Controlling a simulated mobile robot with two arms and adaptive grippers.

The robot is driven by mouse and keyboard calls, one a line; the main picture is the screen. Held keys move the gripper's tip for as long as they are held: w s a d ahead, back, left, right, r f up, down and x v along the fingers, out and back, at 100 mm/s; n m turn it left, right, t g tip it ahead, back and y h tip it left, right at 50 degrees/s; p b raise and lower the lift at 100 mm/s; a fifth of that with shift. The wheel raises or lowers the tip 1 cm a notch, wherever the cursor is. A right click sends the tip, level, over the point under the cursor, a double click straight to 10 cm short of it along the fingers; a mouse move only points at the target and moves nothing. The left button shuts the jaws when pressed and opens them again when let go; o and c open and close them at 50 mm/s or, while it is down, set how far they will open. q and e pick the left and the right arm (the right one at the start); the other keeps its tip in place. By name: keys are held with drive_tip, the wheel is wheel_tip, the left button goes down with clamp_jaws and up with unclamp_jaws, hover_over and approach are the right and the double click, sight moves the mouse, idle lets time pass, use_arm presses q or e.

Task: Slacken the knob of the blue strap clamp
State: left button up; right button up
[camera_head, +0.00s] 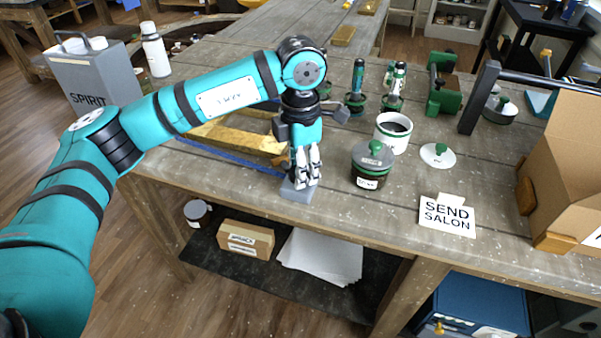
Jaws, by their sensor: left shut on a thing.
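My left gripper (304,183) points straight down at the front edge of the workbench. Its pale fingers are closed just above a grey block (297,192), which appears to be the clamp body. What they grip is mostly hidden; by its place it is the clamp's knob. The blue strap (232,155) of the clamp runs from the left toward the grey block, along the near side of a gilt wooden piece (235,136). A small brown part (280,161) shows just left of the fingers. My right gripper is not in view.
A dark jar with a grey-green lid (373,157) stands close right of the gripper. Beyond it are a white pot (393,132), a white lid with green knob (437,155) and green clamps (442,88). A "SEND SALON" card (447,215) and cardboard box (565,160) lie right.

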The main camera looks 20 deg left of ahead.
use_arm(q)
drive_tip(key=n+b, duration=0.2)
drive_tip(key=n, duration=0.3)
drive_tip(key=shift+w+n, duration=0.1)
drive_tip(key=shift+n, duration=0.2)
drive_tip(key=n+b, duration=0.1)
drive_tip(key=n, duration=0.2)
drive_tip(key=shift+a+r, duration=0.1)
drive_tip(key=shift+n+b, duration=0.35)
drive_tip(key=shift+n, duration=1.05)
drive_tip(key=shift+r, duration=0.1)
drive_tip(key=o, duration=1.1)
drive_tip(key=shift+o, duration=0.2)
wheel_tip(320, 180, up, 12)
